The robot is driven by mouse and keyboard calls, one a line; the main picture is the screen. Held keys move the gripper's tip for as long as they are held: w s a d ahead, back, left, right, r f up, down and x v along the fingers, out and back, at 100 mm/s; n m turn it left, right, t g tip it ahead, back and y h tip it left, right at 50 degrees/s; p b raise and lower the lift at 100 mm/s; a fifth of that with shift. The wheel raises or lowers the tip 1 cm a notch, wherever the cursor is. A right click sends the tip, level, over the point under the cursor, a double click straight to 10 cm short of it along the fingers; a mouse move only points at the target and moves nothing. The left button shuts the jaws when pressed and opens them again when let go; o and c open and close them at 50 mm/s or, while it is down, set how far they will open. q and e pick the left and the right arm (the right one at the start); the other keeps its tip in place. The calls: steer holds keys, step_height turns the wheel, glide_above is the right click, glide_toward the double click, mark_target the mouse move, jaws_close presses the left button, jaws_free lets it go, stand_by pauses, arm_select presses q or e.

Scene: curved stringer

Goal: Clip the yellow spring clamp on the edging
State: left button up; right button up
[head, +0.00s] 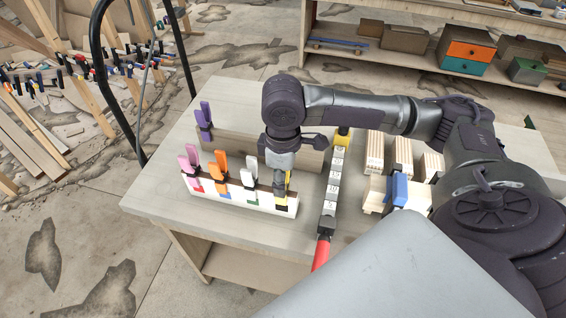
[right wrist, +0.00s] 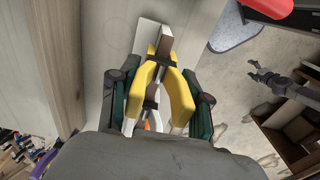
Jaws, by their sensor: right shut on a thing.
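In the head view the clamp (head: 281,188) is partly hidden by the gripper and stands upright, apparently still on the rack. My left gripper (right wrist: 256,69) shows small at the right of the wrist view; its opening is unclear. I cannot identify the edging with certainty.
The white rack (head: 268,199) also holds pink (head: 189,160), orange (head: 221,162) and green-white (head: 250,178) clamps. A purple clamp (head: 204,116) stands by a brown board behind. A marked bar (head: 333,180) lies right of the gripper, near wooden blocks (head: 374,152). The table's left front is clear.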

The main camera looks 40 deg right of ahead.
steer(key=shift+f, duration=0.4)
steer(key=o, duration=1.5)
steer(key=shift+c, duration=0.2)
step_height(320, 180, up, 12)
